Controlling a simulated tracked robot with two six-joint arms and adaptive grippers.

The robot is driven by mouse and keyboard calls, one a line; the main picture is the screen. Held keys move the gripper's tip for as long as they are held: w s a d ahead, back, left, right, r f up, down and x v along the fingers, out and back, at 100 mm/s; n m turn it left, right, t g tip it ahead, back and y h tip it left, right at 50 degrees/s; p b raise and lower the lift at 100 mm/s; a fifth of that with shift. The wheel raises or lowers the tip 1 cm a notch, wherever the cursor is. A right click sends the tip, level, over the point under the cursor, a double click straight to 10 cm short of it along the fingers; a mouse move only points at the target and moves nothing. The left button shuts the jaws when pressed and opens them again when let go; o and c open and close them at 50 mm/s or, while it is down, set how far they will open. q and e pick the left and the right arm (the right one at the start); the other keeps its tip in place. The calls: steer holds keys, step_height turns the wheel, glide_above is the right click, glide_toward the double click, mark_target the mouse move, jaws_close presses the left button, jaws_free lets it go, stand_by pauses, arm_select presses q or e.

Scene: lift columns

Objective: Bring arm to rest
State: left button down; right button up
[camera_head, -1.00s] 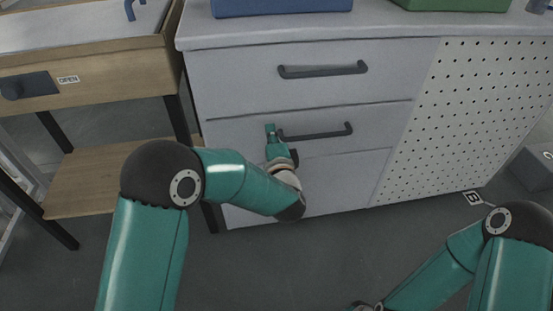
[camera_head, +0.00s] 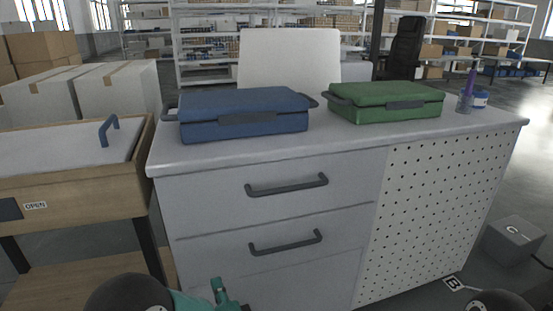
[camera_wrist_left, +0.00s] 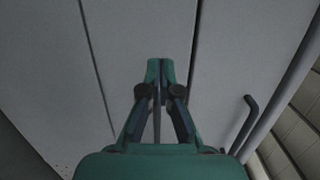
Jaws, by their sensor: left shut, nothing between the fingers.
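My left gripper (camera_head: 219,291) shows at the bottom of the head view, in front of the grey cabinet (camera_head: 200,212) and below its lower handle (camera_head: 286,242). In the left wrist view my left gripper (camera_wrist_left: 160,66) has its fingertips together with nothing between them. Drawer fronts (camera_wrist_left: 135,30) fill most of that view, and a dark handle (camera_wrist_left: 245,125) is at the right, apart from the fingers. My right gripper is out of view; only a dark part of my right arm shows at the bottom right edge of the head view.
A blue case (camera_head: 245,115) and a green case (camera_head: 385,101) lie on the cabinet top. A wooden table (camera_head: 70,195) with an OPEN label stands close at left. A grey box marked C (camera_head: 513,240) is on the floor at right. The drawers look closed.

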arm_select(q)
steer(key=s+a+f+g, duration=0.2)
steer(key=a+f+g, duration=0.1)
steer(key=a+f, duration=0.6)
steer(key=s+f+n+g+h, duration=0.3)
steer(key=s+f+n+h, duration=0.15)
steer(key=f, duration=0.65)
steer(key=s+d+f+n+g+h, duration=0.35)
steer(key=s+d+n, duration=0.2)
steer(key=s, duration=0.45)
steer(key=s+d+f+n+g+h, duration=0.35)
steer(key=s+d+n+g, duration=0.2)
steer(key=s, duration=0.45)
step_height(320, 180, up, 34)
steer(key=p, duration=3.3)
steer(key=shift+w+f+p, duration=0.25)
steer(key=shift+p, duration=0.05)
